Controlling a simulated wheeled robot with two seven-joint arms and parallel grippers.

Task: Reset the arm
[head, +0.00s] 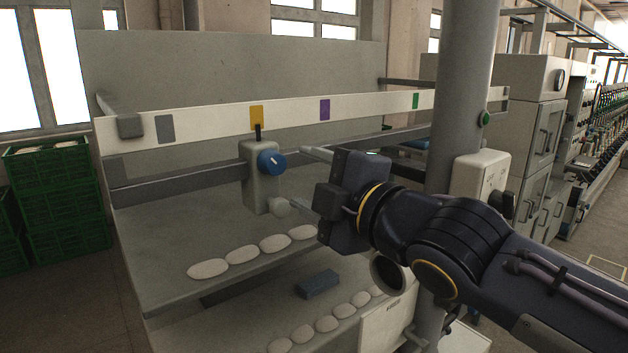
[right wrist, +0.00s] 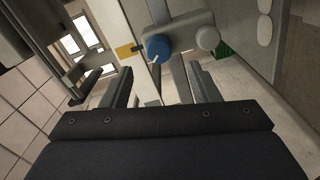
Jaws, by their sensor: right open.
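A grey carriage box (head: 262,178) with a blue dial (head: 271,162) sits on a rail below a white strip. Its black pointer (head: 258,133) stands under the yellow mark (head: 257,116). A pale round knob (head: 278,207) sticks out low on the box. My right gripper (head: 306,180) is open and empty, just right of the box, its lower finger close to the knob. In the right wrist view the blue dial (right wrist: 157,47) lies beyond the open fingers (right wrist: 159,80), with the pale knob (right wrist: 207,38) to its right. My left gripper is not in view.
The strip also has grey (head: 165,128), purple (head: 325,109) and green (head: 415,101) marks. Several white bobbins (head: 242,254) lie on the shelf, more below. A blue block (head: 317,284) lies on the lower shelf. A column (head: 463,80) stands right; green crates (head: 58,190) stand left.

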